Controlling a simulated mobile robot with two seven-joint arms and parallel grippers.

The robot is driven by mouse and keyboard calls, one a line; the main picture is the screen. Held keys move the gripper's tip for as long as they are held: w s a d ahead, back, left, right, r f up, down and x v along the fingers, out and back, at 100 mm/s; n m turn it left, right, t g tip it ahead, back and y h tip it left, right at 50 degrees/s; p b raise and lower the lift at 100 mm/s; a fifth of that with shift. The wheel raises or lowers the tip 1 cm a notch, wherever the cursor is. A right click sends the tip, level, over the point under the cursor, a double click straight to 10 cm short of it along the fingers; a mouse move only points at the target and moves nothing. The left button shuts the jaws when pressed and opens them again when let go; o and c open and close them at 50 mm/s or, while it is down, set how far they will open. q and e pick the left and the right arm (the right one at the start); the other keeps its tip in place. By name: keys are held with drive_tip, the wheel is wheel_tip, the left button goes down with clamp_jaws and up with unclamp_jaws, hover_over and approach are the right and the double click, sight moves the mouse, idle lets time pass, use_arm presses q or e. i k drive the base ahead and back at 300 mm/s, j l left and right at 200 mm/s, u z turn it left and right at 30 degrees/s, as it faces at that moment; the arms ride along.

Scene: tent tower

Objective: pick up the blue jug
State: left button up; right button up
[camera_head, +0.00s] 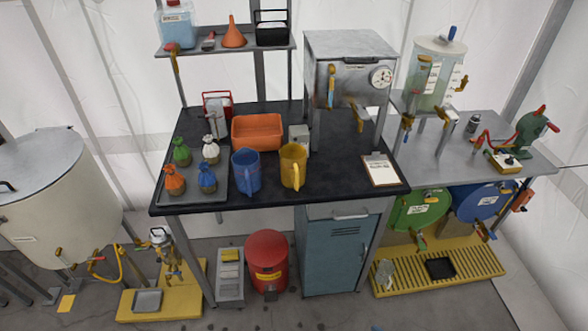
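The blue jug (247,171) stands upright on the black worktop, left of the yellow jug (292,166).
A clipboard (381,170) lies at the right. The worktop's front strip (285,197) is clear.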

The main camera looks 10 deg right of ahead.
sight(246, 164)
drive_tip(key=i+j, duration=0.15)
drive_tip(key=j, duration=0.25)
drive_tip(key=i+j, duration=0.15)
drive_tip(key=j, duration=0.25)
drive_tip(key=i+j, duration=0.2)
drive_tip(key=j, duration=0.15)
drive_tip(key=z, duration=0.05)
